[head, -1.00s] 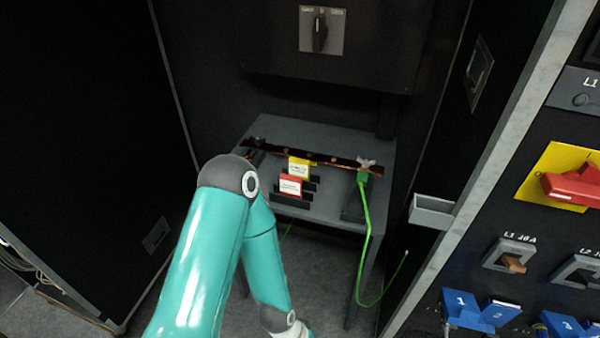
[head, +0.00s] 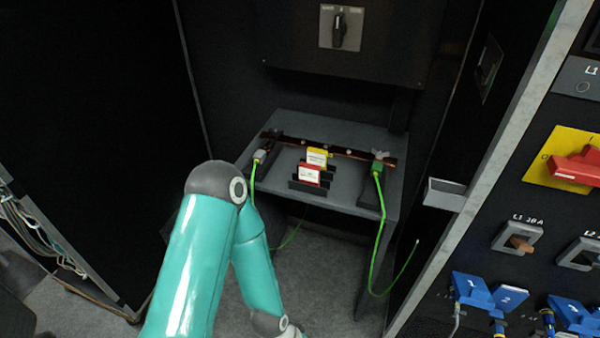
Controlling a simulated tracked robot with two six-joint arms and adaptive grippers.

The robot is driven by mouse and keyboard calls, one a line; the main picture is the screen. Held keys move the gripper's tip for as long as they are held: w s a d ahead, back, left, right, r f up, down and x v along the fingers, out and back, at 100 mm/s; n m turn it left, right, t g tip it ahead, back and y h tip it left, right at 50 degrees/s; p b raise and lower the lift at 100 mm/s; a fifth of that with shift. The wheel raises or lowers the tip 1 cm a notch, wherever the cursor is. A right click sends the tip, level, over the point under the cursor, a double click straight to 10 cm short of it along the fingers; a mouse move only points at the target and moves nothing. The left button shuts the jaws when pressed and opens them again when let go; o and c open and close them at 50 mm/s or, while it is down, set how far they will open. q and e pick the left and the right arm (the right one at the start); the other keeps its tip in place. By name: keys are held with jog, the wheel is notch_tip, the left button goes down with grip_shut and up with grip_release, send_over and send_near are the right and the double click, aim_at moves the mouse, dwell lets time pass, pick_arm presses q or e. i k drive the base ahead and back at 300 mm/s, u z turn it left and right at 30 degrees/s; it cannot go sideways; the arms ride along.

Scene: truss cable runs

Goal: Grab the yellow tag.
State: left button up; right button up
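The yellow tag (head: 317,157) with a white label stands in a dark holder on the grey table, just in front of the copper bar. A red tag (head: 309,175) with a white label stands in front of it, slightly to the left, and hides its lower part. One teal arm of mine comes up from the bottom left and bends down in front of the table. Its gripper is below the picture, and my other gripper is not seen either.
The copper bar (head: 340,151) runs along the grey table (head: 345,130). Green cables hang from a grey clamp (head: 260,155) and a green clamp (head: 378,168).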

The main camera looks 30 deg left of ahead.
aim_at(317, 156)
jog(key=u, duration=0.5)
jog(key=k, duration=1.05)
jog(key=u, duration=0.95)
jog(key=i, duration=2.15)
jog(key=z, duration=0.7)
